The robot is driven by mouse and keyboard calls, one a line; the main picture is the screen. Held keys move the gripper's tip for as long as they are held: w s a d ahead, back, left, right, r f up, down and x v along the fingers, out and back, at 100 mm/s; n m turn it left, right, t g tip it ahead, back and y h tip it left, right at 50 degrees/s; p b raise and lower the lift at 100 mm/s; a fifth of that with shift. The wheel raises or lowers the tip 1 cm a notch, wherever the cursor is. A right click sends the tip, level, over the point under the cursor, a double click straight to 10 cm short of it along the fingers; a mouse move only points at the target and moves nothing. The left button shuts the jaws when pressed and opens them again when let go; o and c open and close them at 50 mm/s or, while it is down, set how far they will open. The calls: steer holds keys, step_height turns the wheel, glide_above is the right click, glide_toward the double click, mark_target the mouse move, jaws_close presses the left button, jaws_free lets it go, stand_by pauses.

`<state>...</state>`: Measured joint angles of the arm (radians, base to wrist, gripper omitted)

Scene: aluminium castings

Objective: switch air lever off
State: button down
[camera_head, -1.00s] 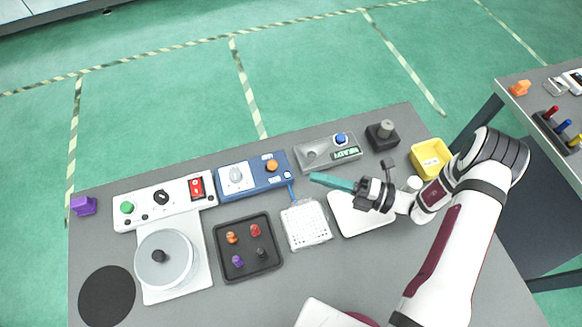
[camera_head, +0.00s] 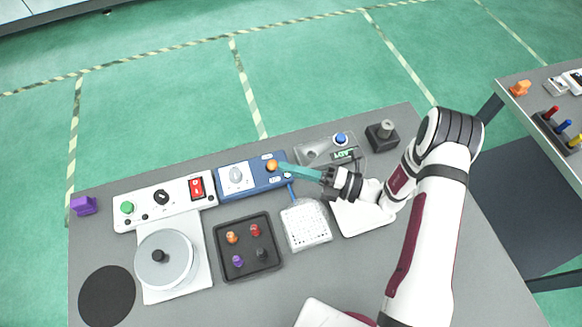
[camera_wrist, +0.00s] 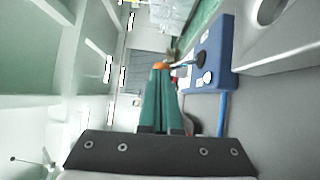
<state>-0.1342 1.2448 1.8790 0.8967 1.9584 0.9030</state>
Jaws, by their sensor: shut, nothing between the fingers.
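The air lever is an orange ball knob (camera_head: 272,166) on the right part of a blue control box (camera_head: 238,184) at the back of the table. In the wrist view the orange knob (camera_wrist: 161,66) stands out from the blue box (camera_wrist: 222,62) on a thin metal rod. My gripper (camera_head: 284,168) has long teal fingers, shut and empty. Its tips lie right at the right side of the knob in the head view. In the wrist view the fingertips (camera_wrist: 160,76) partly overlap the knob; I cannot tell whether they touch it.
A grey box with a blue button (camera_head: 340,139) stands right of the blue box, partly behind my wrist. A white perforated tray (camera_head: 304,226) and a black tray with coloured pegs (camera_head: 229,264) lie in front. A white panel with a red switch (camera_head: 196,188) is to the left.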

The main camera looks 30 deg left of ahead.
steer(key=shift+w+a+r+m+h, duration=0.2)
steer(key=shift+m+h, duration=0.1)
steer(key=shift+m, duration=0.1)
steer(key=shift+w+a+r+m+h, duration=0.3)
steer(key=shift+m+h, duration=0.2)
steer(key=shift+m, duration=0.1)
steer(key=shift+w+a+r+m+h, duration=0.3)
steer(key=shift+w+a+m+h, duration=0.25)
steer(key=shift+m+h, duration=0.3)
steer(key=shift+w+a+r, duration=0.1)
steer(key=shift+w+a, duration=0.3)
steer(key=shift+w, duration=0.05)
steer(key=w+r+v, duration=0.1)
steer(key=r+v, duration=0.1)
steer(key=v, duration=0.9)
steer(key=w+a+r+v, duration=0.1)
steer(key=r+v, duration=0.1)
steer(key=v, duration=1)
steer(key=shift+d, duration=0.1)
